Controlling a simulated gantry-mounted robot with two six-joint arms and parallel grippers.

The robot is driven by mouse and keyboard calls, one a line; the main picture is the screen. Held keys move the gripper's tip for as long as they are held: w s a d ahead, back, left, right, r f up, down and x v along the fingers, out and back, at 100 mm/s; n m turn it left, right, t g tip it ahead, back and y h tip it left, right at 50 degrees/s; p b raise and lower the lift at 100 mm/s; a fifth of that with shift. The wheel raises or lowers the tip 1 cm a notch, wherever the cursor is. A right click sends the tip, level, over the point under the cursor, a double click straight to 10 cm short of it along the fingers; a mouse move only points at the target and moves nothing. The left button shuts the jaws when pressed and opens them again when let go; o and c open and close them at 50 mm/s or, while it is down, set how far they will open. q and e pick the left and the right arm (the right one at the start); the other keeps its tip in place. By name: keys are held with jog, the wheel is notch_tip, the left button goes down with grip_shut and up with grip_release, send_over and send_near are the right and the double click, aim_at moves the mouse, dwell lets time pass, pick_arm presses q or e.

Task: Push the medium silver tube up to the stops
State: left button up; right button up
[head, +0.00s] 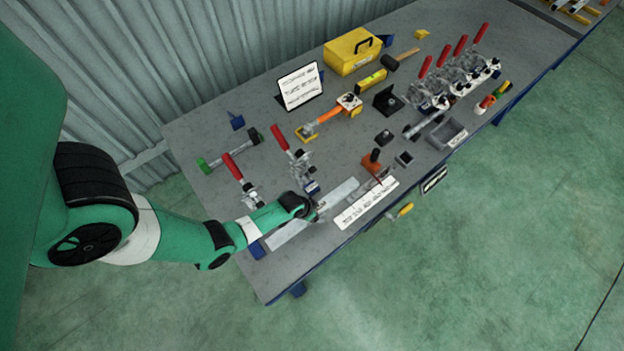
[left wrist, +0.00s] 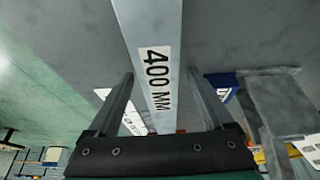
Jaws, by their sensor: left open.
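The silver tube (head: 340,192) lies flat near the table's front edge, and my left gripper hides its middle. It also shows in the left wrist view (left wrist: 150,25) with a label reading "400 MM". My left gripper (head: 317,212) is low over the tube. In the left wrist view its two fingers (left wrist: 162,98) are open, one to each side of the tube, with gaps visible. I cannot tell how deep the fingers reach around it. A blue block (head: 257,250) sits by the tube's near-left end; I cannot tell whether they touch. My right gripper is not in view.
Two red-handled clamps (head: 234,168) (head: 282,140) stand behind the tube. A white ruler-like strip (head: 366,203) lies to its right. The table's front-left corner is clear.

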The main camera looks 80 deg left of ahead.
pick_arm(q)
grip_shut()
dwell(0.4)
dwell(0.9)
jog(key=shift+s+d+p, duration=0.25)
jog(key=shift+s+p, duration=0.05)
jog(key=shift+s, duration=0.2)
jog(key=shift+s+d+p, duration=0.2)
jog(key=shift+s+p, duration=0.1)
jog(key=shift+s, duration=0.2)
dwell(0.9)
jog(key=shift+s+a, duration=0.3)
jog(key=shift+a, duration=0.35)
jog(key=shift+s+a, duration=0.25)
jog(key=shift+a, duration=0.35)
jog(key=shift+s+a, duration=0.3)
jog(key=shift+a, duration=0.35)
dwell(0.6)
jog(key=c, duration=0.5)
grip_release()
jog(key=o, duration=0.5)
jog(key=shift+s+a, duration=0.15)
jog(key=shift+s, duration=0.05)
jog(key=shift+w, duration=0.1)
